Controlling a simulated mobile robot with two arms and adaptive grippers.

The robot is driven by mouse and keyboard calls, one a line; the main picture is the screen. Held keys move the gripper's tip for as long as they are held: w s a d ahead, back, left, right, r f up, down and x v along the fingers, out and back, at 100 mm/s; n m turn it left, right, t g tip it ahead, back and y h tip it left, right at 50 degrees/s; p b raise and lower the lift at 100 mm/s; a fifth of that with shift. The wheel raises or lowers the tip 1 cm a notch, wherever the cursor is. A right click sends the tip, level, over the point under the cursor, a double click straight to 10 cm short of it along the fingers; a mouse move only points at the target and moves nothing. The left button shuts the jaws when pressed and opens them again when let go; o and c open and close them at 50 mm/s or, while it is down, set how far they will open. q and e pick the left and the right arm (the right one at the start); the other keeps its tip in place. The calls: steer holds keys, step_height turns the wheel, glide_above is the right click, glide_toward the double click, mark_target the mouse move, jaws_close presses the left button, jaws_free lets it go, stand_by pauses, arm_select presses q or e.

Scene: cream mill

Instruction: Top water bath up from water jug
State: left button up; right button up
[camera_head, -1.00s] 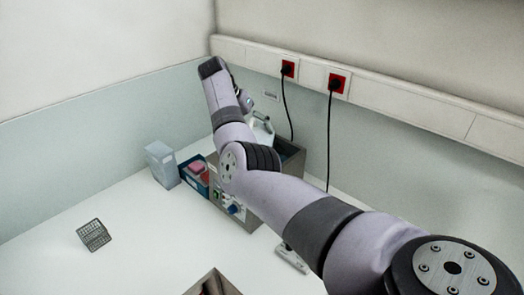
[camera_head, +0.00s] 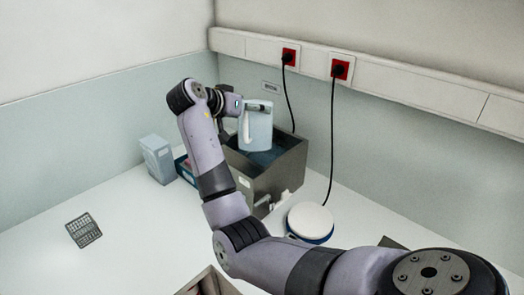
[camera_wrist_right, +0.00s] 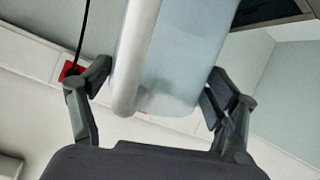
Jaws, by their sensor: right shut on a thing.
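The water jug (camera_head: 261,135) is translucent pale blue with a white handle. In the head view it is held about upright over the water bath (camera_head: 270,186), an open grey metal box with dark bluish water inside. The jug's lower end is at or just above the bath opening; I cannot tell the exact gap. My right gripper (camera_head: 250,105) is shut on the jug near its top. In the right wrist view the jug (camera_wrist_right: 185,65) and its handle sit between the fingers of the right gripper (camera_wrist_right: 160,80). My left gripper is not in view.
A round white-topped blue device (camera_head: 311,220) stands right of the bath. A pale grey-blue box (camera_head: 157,157) stands left of it, and a small wire rack (camera_head: 83,231) lies at far left. Black cords hang from red wall sockets (camera_head: 341,68). The left bench is mostly clear.

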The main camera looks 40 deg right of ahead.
steer(key=h+b, duration=0.1)
steer(key=b, duration=0.1)
steer(key=r+t+h+b, duration=0.1)
steer(key=h+b, duration=0.1)
steer(key=b, duration=0.1)
steer(key=shift+s+a+r+m+t+b, duration=0.2)
steer(key=shift+a+r+m+t+b, duration=0.1)
steer(key=shift+a+m+b, duration=0.1)
steer(key=shift+r, duration=0.1)
